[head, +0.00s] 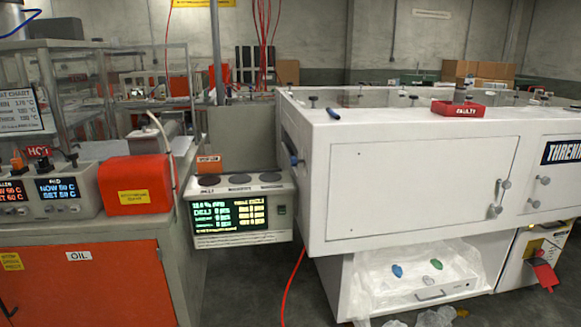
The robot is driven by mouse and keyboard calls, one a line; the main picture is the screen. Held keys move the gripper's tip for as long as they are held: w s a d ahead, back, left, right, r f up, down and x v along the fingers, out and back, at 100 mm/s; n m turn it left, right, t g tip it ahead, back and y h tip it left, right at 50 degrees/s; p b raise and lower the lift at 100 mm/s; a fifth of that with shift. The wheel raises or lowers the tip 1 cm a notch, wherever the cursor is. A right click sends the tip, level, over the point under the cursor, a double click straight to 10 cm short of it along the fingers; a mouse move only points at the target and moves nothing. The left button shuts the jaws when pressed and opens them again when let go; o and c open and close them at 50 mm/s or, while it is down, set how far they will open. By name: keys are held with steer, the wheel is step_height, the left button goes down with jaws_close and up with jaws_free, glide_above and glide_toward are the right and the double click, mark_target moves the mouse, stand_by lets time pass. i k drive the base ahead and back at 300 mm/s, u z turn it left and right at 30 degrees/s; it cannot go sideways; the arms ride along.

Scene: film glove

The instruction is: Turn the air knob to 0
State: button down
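No knob in view carries a readable "air" label, so I cannot tell which one is the air knob. A box with a lit screen (240,213) stands left of centre. It has several dark round discs (208,180) along its top; their labels are too small to read. A blue-ended handle (293,160) sticks out at the cabinet's left side. My gripper is not in view.
An orange-red cabinet (85,285) marked OIL stands at the left, with heater displays (60,188) and a red box (130,184) above it. A red hose (291,285) runs down to the floor. Clear plastic bags (430,318) lie at the front. Some floor (255,290) shows between the cabinets.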

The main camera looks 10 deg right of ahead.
mark_target(293, 162)
steer(key=u, duration=1)
steer(key=i, duration=0.75)
steer(key=u, duration=0.75)
